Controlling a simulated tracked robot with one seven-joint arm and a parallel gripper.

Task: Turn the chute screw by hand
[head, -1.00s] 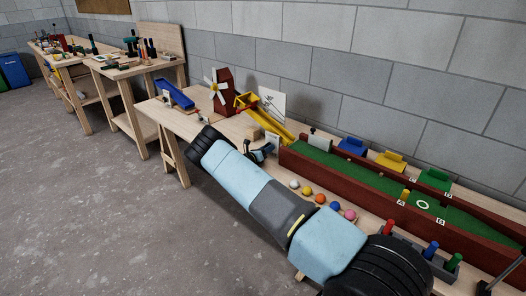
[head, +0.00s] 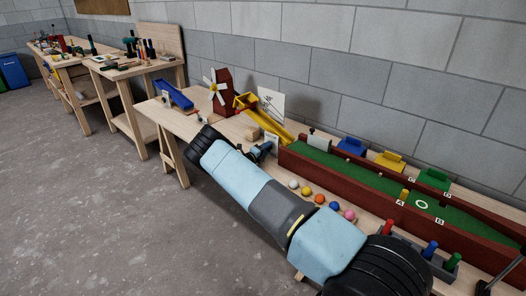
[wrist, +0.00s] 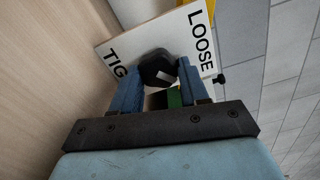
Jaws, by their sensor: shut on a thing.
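In the wrist view the chute screw's black knob (wrist: 155,66), with a pale mark on its face, sits between the two blue fingers of my gripper (wrist: 160,73). The fingers are shut on it. Behind it is a white card (wrist: 120,50) with "LOOSE" at the right and "TIG" showing at the left; the rest of that word is hidden. In the head view my gripper (head: 262,150) is at the near side of the yellow chute (head: 277,130). The knob is too small to make out there.
A red windmill (head: 222,92) and a wooden block (head: 253,132) stand near the chute. The green lane (head: 370,178) with red walls runs right. Several coloured balls (head: 320,199) lie on the bench in front of it. A blue ramp (head: 176,95) stands at left.

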